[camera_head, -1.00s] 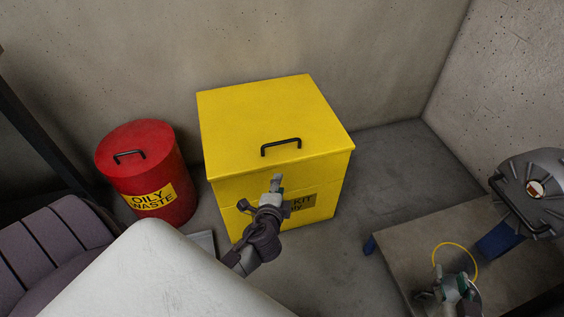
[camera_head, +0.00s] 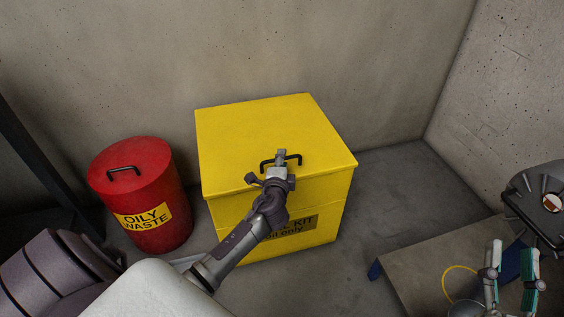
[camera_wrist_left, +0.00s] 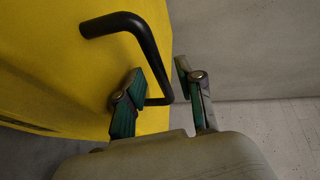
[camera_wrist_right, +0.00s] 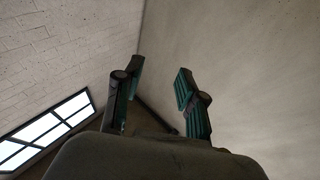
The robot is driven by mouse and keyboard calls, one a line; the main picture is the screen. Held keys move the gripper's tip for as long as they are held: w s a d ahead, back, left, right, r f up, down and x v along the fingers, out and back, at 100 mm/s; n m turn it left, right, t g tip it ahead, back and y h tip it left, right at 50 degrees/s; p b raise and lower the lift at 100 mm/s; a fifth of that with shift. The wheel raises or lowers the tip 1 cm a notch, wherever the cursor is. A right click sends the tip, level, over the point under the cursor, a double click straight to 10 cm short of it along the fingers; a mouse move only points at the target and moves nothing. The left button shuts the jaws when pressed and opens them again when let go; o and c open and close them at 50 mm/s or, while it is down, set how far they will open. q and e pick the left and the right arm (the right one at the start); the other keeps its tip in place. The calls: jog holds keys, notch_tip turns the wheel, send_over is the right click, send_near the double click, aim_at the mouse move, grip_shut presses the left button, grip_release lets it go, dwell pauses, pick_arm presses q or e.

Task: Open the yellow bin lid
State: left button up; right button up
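The yellow bin (camera_head: 225,222) stands on the floor against the back wall with its lid (camera_head: 250,130) closed. A black bar handle (camera_head: 296,157) sits near the lid's front edge. My left gripper (camera_head: 281,158) is at this handle, hiding its middle part. In the left wrist view the fingers (camera_wrist_left: 158,78) are apart, and the handle (camera_wrist_left: 147,38) runs down between them without being visibly clamped. My right gripper (camera_head: 512,247) is over the low table at the right; its fingers are apart and empty in the right wrist view (camera_wrist_right: 158,80).
A red oily waste can (camera_head: 140,190) with its own handle stands left of the yellow bin. Bare floor lies between bin and table.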

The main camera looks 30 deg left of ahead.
pick_arm(q)
jog(key=shift+w+a, duration=0.25)
jog(key=shift+w, duration=0.25)
grip_shut()
